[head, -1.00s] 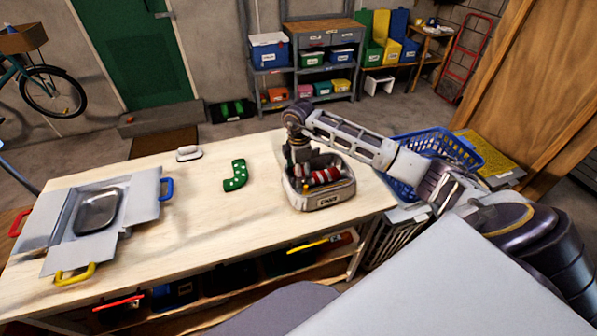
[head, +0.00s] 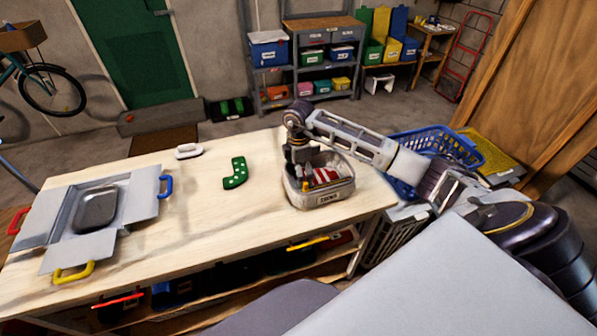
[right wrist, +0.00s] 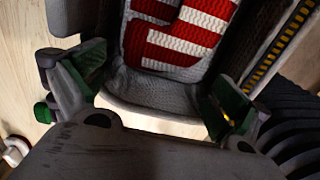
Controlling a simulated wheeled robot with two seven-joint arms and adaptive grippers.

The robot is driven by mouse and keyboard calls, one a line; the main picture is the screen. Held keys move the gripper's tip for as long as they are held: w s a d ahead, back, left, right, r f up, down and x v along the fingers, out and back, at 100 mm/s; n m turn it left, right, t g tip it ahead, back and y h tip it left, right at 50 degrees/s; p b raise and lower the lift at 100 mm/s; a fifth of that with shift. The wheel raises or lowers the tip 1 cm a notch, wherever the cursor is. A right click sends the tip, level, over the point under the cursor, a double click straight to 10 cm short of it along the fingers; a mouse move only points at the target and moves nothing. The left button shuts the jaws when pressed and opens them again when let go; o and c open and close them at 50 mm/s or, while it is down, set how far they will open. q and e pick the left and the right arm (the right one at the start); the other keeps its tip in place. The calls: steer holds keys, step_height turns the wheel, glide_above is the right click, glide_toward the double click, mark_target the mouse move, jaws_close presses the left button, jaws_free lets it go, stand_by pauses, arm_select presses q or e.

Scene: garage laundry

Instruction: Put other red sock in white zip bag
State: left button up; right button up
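The white zip bag (head: 325,196) stands open at the right end of the wooden table, with a dark label on its front. Red-and-white striped sock fabric (head: 322,176) lies inside it; I cannot tell whether it is one sock or two. The striped fabric (right wrist: 178,38) also shows in the right wrist view, inside the bag's pale wall (right wrist: 150,115). My right gripper (head: 303,166) points down at the bag's back left part. In the right wrist view my right gripper (right wrist: 155,95) has its green-padded fingers wide apart, with nothing clamped between them. My left gripper is not in view.
A green dotted sock (head: 236,173) and a white object (head: 188,151) lie on the table (head: 200,215). A grey flapped box (head: 60,215) with coloured handles holds a metal tray (head: 97,207) at the left. A blue basket (head: 465,150) stands beyond the table's right end.

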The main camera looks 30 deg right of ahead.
steer(key=shift+r, duration=0.1)
steer(key=shift+r+p, duration=0.4)
steer(key=shift+r, duration=0.3)
step_height(320, 180, up, 12)
steer(key=b, duration=0.1)
steer(key=shift+f+b, duration=0.15)
steer(key=shift+b, duration=0.25)
steer(key=shift+d, duration=0.1)
stand_by(0.8)
